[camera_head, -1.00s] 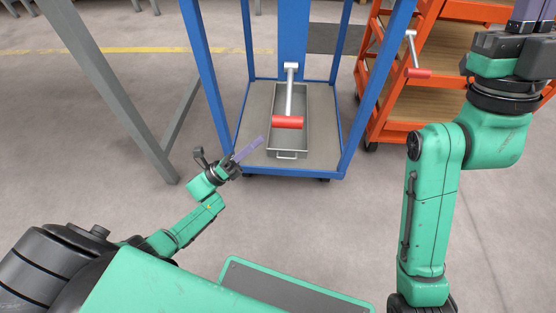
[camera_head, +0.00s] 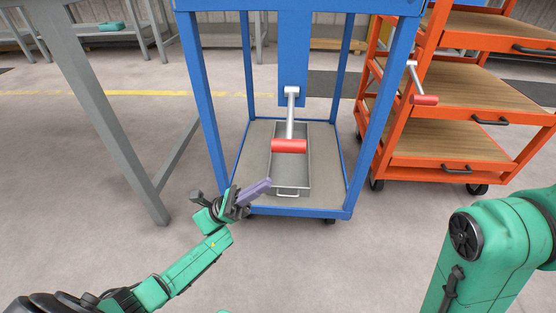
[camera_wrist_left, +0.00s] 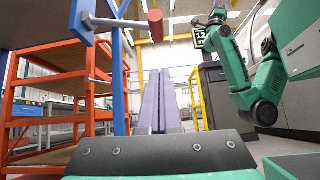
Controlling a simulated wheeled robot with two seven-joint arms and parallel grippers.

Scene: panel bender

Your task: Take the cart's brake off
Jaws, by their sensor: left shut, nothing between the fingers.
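In the head view a blue-framed cart (camera_head: 220,130) stands ahead, with a grey lever ending in a red grip (camera_head: 289,146) hanging from its central blue panel. A similar lever with a red grip (camera_head: 424,100) is on the orange shelf cart (camera_head: 395,165) to the right. I cannot tell which lever is the brake. My left gripper (camera_head: 268,183) is shut and empty, below and left of the central grip in the picture, apart from it. In the left wrist view its purple fingers (camera_wrist_left: 157,75) are together, and a red grip (camera_wrist_left: 155,25) shows above. My right gripper is not clearly seen.
A grey tray (camera_head: 303,175) lies on the blue cart's floor. A grey table leg (camera_head: 110,130) stands at left. My right arm fills the lower right. Open floor lies between the table leg and the blue cart.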

